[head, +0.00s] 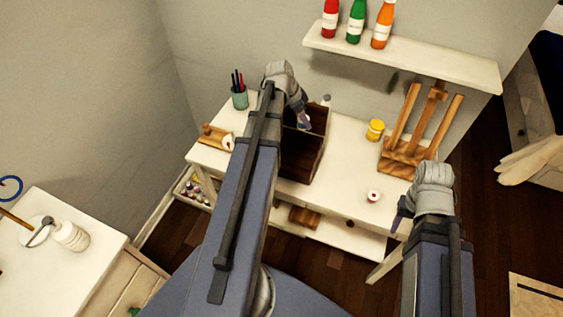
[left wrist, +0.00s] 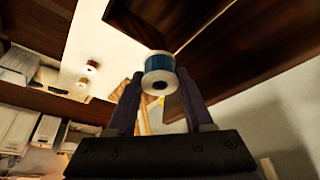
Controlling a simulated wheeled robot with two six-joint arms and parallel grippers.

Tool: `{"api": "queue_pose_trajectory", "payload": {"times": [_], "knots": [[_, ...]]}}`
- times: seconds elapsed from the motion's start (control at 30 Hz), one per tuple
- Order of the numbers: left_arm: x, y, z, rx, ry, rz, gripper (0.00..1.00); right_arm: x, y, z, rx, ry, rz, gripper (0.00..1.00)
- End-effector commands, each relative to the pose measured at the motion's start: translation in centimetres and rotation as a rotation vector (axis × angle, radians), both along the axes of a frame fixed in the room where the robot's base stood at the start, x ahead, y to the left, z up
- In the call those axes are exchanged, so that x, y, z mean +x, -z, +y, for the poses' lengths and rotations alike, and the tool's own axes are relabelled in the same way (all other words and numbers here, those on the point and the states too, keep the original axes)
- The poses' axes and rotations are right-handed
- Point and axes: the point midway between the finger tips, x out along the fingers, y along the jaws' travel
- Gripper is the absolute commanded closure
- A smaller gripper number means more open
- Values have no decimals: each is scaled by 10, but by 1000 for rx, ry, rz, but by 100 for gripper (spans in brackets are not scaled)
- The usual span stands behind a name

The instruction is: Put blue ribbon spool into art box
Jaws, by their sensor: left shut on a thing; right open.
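The blue ribbon spool (left wrist: 158,72), white-rimmed with a blue band, is between the fingertips of my left gripper (left wrist: 160,84), which is shut on it. In the head view my left gripper (head: 303,120) points down over the dark brown wooden art box (head: 303,165) on the white table. The spool is small and partly hidden there. Dark wooden box walls (left wrist: 240,45) show close to the spool in the left wrist view; I cannot tell exactly how deep it is. My right gripper (head: 400,214) is open and empty near the table's front right.
A pen cup (head: 239,97) and a wooden holder with a white spool (head: 228,142) are left. A shelf with bottles (head: 400,55) hangs above.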

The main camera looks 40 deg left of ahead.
Motion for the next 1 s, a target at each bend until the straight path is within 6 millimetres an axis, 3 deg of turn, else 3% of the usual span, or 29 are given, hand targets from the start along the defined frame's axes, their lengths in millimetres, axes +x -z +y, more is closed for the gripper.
{"api": "queue_pose_trajectory", "payload": {"times": [0.03,0.1,0.4,0.77,1.0], "knots": [[0,22,0,0,0,0,100,0,22,0,0,-1,0,50],[0,40,-1,0,-1,0,100,0,40,0,0,-1,0,50],[0,107,-5,0,-13,0,100,0,107,0,-1,-3,0,50],[0,119,-8,0,-21,0,100,0,119,0,-1,-4,0,50],[0,147,-8,0,-21,0,100,0,147,0,-1,-4,0,50]]}}
